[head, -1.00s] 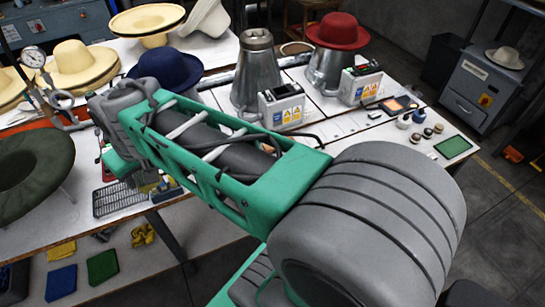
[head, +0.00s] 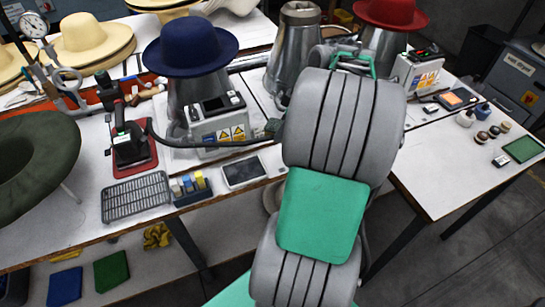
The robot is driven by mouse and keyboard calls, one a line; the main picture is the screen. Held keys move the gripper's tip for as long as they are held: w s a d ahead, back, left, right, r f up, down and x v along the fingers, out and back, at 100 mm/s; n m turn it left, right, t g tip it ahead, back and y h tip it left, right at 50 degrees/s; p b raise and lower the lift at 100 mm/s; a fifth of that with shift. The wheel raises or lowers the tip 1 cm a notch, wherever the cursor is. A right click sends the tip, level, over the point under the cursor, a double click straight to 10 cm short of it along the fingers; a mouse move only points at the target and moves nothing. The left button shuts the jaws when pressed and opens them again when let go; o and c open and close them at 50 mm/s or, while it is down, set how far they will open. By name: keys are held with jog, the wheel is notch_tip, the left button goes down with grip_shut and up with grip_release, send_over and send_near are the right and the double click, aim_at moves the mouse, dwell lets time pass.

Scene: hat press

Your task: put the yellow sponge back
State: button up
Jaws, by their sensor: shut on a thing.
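No yellow sponge can be made out for certain. A small dark caddy (head: 193,196) on the near edge of the bench holds upright blocks in grey, blue and yellow. The yellow block (head: 200,179) stands at its right end; I cannot tell whether it is a sponge. My gripper does not show; my own grey and green arm links fill the middle right and hide what lies behind them.
A wire rack (head: 136,196) and a tablet (head: 243,171) flank the caddy. A blue hat (head: 190,45) and a red hat (head: 391,14) sit on metal presses. A green pad (head: 522,149) lies far right. Yellow gloves (head: 157,236) are on the lower shelf.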

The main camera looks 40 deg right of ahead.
jog(key=f, duration=1)
jog(key=shift+s+d+f, duration=0.2)
jog(key=shift+d+f, duration=0.1)
jog(key=shift+d, duration=0.05)
jog(key=o, duration=1.2)
jog(key=v, duration=1.2)
jog(key=w+a+r+m+g, duration=0.1)
jog(key=w+a, duration=0.2)
jog(key=a, duration=0.6)
jog(key=w+a+r+m, duration=0.1)
jog(key=w+a, duration=0.1)
jog(key=a, duration=0.6)
jog(key=s+a+m, duration=0.1)
jog(key=s+a, duration=0.1)
jog(key=a, duration=0.2)
jog(key=s+a+f+m+h, duration=0.1)
jog(key=s+a, duration=0.1)
jog(key=a, duration=0.2)
jog(key=s+a+m+h, duration=0.1)
jog(key=s+a, duration=0.1)
jog(key=a, duration=0.3)
jog(key=shift+a+f+m+p, duration=0.1)
jog(key=shift+f+m+p, duration=0.2)
